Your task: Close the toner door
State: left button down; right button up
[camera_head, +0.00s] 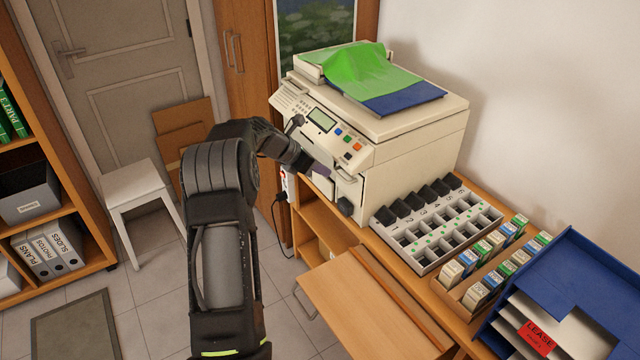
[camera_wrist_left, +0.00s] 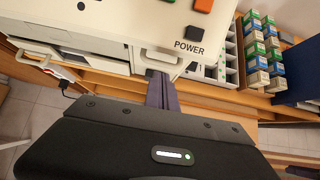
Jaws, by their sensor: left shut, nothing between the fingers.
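The beige copier (camera_head: 415,150) stands on the wooden desk at the back, with its control panel facing me. A pale panel (camera_head: 348,188) on its lower front shows beside my gripper; I cannot tell for sure whether this is the toner door or how far it stands open. In the left wrist view a white front panel with a recessed grip (camera_wrist_left: 158,58) lies just beyond my fingers. My left gripper (camera_head: 320,171) is shut and empty at the copier's front, below the control panel. Its dark fingers also show in the wrist view (camera_wrist_left: 160,92); contact is unclear. My right gripper is out of view.
A green cloth (camera_head: 360,65) and a blue folder (camera_head: 405,98) lie on the copier lid. A grey compartment tray (camera_head: 440,228) and a box rack (camera_head: 490,262) stand to the right. A blue paper tray (camera_head: 580,270) is front right. A white stool (camera_head: 140,185) stands left.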

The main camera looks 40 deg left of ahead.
pick_arm(q)
jog(key=r, duration=0.4)
jog(key=shift+w+r, duration=0.35)
jog(key=shift+r, duration=0.05)
jog(key=shift+s, duration=0.1)
